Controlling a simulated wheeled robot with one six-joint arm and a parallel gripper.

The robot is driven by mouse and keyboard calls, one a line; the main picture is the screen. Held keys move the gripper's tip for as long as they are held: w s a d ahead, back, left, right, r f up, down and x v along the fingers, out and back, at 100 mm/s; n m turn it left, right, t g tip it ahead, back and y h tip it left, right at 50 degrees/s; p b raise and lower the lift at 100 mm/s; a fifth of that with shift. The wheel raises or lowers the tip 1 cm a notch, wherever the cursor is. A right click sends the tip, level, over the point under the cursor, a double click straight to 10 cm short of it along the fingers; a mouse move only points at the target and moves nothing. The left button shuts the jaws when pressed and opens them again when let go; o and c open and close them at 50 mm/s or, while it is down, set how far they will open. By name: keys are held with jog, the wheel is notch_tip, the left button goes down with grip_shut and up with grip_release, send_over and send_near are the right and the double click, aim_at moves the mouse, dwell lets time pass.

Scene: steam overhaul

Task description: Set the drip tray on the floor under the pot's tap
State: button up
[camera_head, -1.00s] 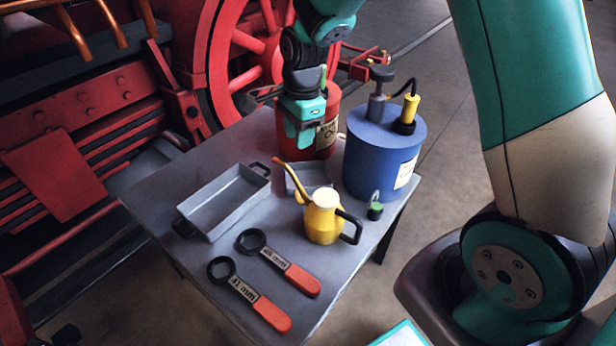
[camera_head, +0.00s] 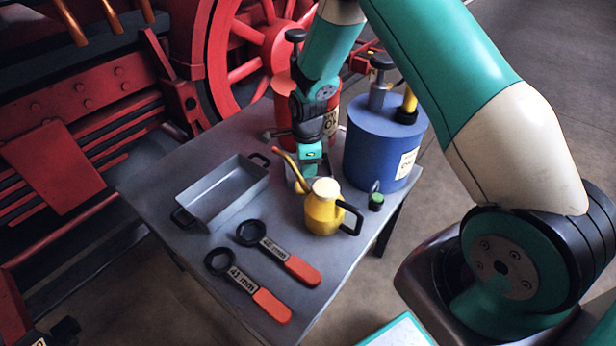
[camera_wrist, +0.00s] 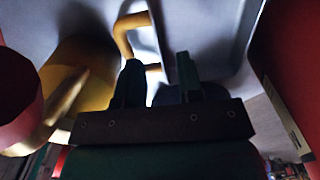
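A small shallow grey tray (camera_wrist: 210,40) lies on the table behind the yellow oil can; in the head view my gripper and the can hide much of it. A larger deep grey tray (camera_head: 225,200) with black end handles stands to its left. I cannot tell which is the drip tray. My gripper (camera_head: 306,178) points down at the small tray. In the wrist view its two fingers (camera_wrist: 160,78) are apart, with the tray's side wall seeming to lie between them; I cannot tell if they touch it.
The yellow oil can (camera_head: 323,210) stands close in front of my gripper. A red canister (camera_head: 285,115) is behind it and a blue canister (camera_head: 375,150) to the right. Two spanners (camera_head: 245,285) lie at the table's front. Red wheeled machinery (camera_head: 240,60) borders the back.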

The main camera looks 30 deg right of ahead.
jog(key=f, duration=0.2)
jog(key=f+b, duration=0.1)
jog(key=f, duration=0.2)
jog(key=shift+s+d+f, duration=0.2)
jog(key=shift+r, duration=0.1)
grip_shut()
